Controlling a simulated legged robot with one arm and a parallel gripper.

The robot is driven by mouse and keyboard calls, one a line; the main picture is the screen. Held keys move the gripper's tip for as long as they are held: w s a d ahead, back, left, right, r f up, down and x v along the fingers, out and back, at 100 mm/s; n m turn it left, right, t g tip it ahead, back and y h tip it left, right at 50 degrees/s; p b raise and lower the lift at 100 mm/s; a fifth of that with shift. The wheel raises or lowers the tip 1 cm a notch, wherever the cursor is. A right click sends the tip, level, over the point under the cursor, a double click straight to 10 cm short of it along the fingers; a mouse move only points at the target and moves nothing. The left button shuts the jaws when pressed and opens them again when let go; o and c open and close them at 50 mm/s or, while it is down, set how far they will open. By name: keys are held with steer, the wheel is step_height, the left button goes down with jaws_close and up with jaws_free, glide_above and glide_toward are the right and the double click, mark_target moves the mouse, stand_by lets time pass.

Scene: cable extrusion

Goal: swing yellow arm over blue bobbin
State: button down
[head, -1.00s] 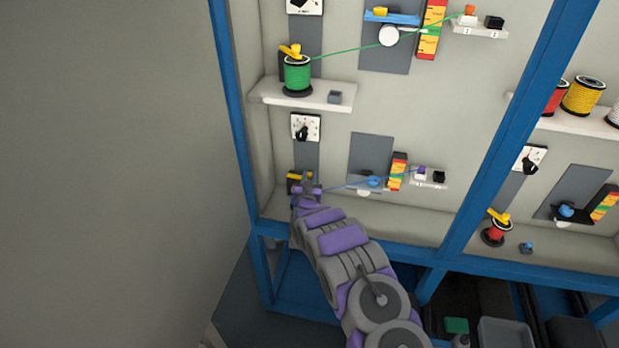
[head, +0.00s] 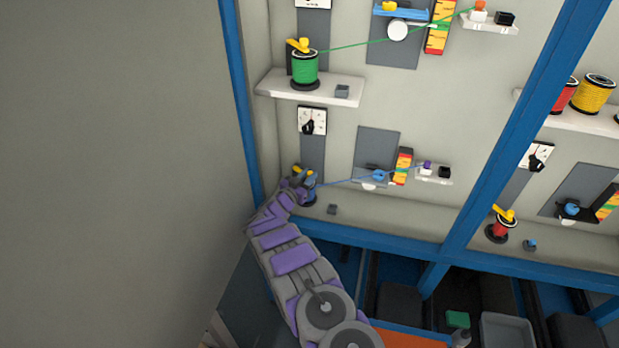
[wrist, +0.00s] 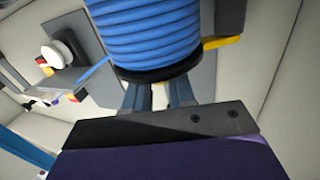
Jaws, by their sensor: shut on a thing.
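The blue bobbin (head: 309,187) stands on the lower left shelf, with blue cable running right from it. It fills the top of the wrist view (wrist: 150,35), its black flange towards my gripper. The yellow arm (head: 296,168) shows as a small piece at the bobbin's upper left, and its yellow edge shows beside the bobbin in the wrist view (wrist: 222,42). My gripper (head: 300,179) is close against the bobbin's left side, shut on what appears to be the yellow arm. The fingertips (wrist: 163,88) pass behind the flange, so the grip itself is hidden.
A dial (head: 312,121) is on the wall above the bobbin. A small grey block (head: 332,209) lies to its right on the shelf. The green bobbin (head: 305,68) stands on the shelf above. A blue frame post (head: 241,100) stands close on the left.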

steer(key=shift+a+r, duration=0.25)
steer(key=shift+a, duration=0.1)
steer(key=c, duration=1.4)
jaws_free()
steer(key=o, duration=0.5)
steer(key=shift+f, duration=0.1)
steer(key=shift+c, duration=0.2)
steer(key=shift+f, duration=0.1)
steer(key=shift+d, duration=0.1)
steer(key=s+r, duration=0.1)
steer(key=s+r+p, duration=0.1)
steer(key=r, duration=0.1)
steer(key=shift+s+d+r, duration=0.15)
steer(key=shift+s+r, duration=0.15)
steer(key=shift+s, duration=0.1)
steer(key=s+d+r+p, duration=0.1)
steer(key=s+d+p, duration=0.1)
steer(key=s, duration=1)
steer(key=shift+s+d+r, duration=0.15)
steer(key=shift+s+d, duration=0.25)
steer(key=shift+d, duration=0.25)
